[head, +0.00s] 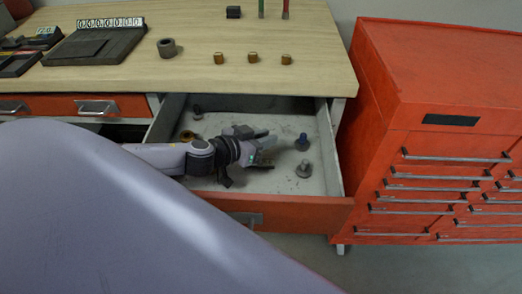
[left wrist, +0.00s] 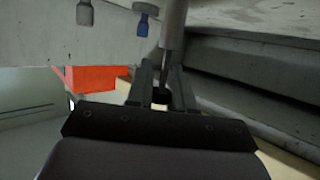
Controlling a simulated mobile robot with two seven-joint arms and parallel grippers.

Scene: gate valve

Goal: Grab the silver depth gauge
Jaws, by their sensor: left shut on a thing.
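My left gripper (head: 268,141) is low inside the open drawer (head: 285,103). In the left wrist view its two dark fingers (left wrist: 161,88) are shut on a slim grey rod, which I take to be the silver depth gauge (left wrist: 174,28). The rod runs up and away from between the fingers. Its lower end is hidden among them. In the head view I cannot clearly tell the gauge from the gripper. My right gripper is not in view.
In the drawer, a blue bolt (head: 302,142) and a grey bolt (head: 304,169) stand right of the gripper. A dark bolt (head: 197,112) and a brass-coloured piece (head: 187,135) lie to the left. The wooden worktop (head: 320,67) overhangs the drawer's back. A red cabinet (head: 440,75) stands right.

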